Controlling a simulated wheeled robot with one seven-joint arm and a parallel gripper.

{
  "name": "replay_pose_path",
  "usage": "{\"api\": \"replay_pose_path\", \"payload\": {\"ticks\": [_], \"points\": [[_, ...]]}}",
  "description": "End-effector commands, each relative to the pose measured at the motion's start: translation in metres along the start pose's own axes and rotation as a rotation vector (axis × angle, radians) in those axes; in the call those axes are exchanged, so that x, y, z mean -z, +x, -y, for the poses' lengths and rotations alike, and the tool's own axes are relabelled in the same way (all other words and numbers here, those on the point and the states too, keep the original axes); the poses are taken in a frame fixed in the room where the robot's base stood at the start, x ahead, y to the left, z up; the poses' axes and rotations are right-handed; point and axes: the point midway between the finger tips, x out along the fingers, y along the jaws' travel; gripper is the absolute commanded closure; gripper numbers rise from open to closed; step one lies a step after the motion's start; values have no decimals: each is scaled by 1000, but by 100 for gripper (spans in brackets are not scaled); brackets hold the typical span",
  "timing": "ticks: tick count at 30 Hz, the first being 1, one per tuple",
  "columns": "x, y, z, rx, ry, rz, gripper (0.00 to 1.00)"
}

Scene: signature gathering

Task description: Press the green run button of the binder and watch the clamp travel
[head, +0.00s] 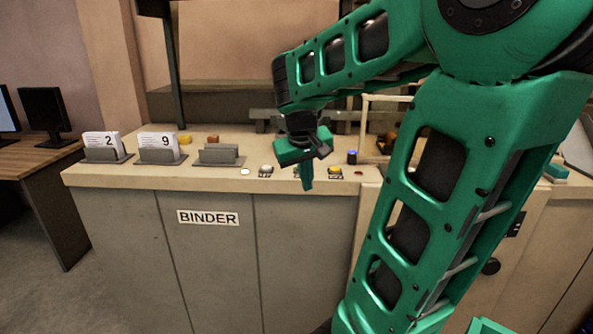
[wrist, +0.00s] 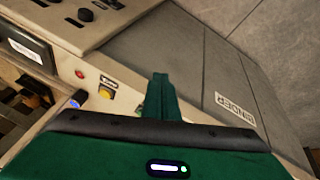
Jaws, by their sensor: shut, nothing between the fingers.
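The binder is a beige-topped cabinet (head: 215,270) with a BINDER sign (head: 208,217) on its grey front; the sign also shows in the wrist view (wrist: 235,107). My gripper (head: 307,187) is shut and empty, pointing down at the front edge of the top, in the middle of the button row. Its closed fingers also show in the wrist view (wrist: 161,80). A yellow button (head: 336,170) is just right of the fingers, also in the wrist view (wrist: 105,94). I cannot make out the clamp behind my arm.
A red button (head: 358,173) and a blue-topped cylinder (head: 352,157) are to the right. Card holders (head: 160,156) stand at the left. A desk with monitors (head: 45,112) is farther left.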

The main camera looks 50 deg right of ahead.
Motion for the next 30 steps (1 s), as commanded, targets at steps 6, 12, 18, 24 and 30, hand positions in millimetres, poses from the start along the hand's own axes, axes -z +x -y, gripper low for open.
{"api": "replay_pose_path", "payload": {"ticks": [6,12,18,24,30], "points": [[111,-12,-29,-172,-63,-170,100],[162,-24,-43,-275,-99,-251,100],[174,-28,-45,-298,-110,-270,100],[173,-28,-45,-296,-109,-269,100],[171,-22,-43,-296,-109,-267,100]]}}
